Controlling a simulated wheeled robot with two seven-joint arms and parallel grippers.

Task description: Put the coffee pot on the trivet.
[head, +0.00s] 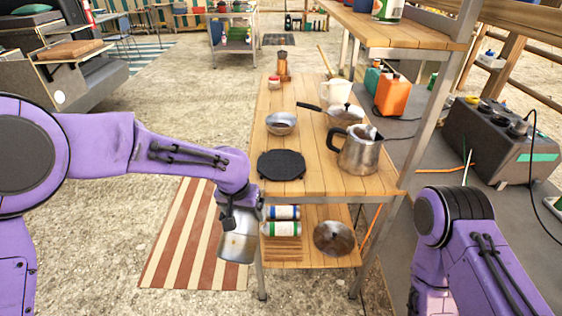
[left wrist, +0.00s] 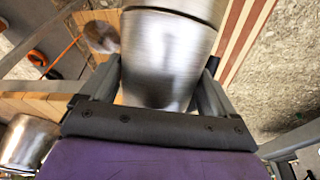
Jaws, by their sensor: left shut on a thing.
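My left gripper (head: 228,219) is shut on a brushed-steel pot, the coffee pot (head: 237,246). It hangs in the air left of the wooden workbench, below the height of its top. In the left wrist view the coffee pot (left wrist: 165,60) sits between the two fingers; its handle and spout cannot be made out. The trivet (head: 281,165), a flat black round, lies bare on the near left of the bench top, above and to the right of the gripper. My right arm shows at the lower right; its gripper is out of view.
A steel jug with a black handle (head: 360,152) stands right of the trivet. A metal bowl (head: 281,123), a lidded pan (head: 343,115) and a pepper mill (head: 283,66) stand farther back. The lower shelf holds cans (head: 283,229) and a pan lid (head: 333,238).

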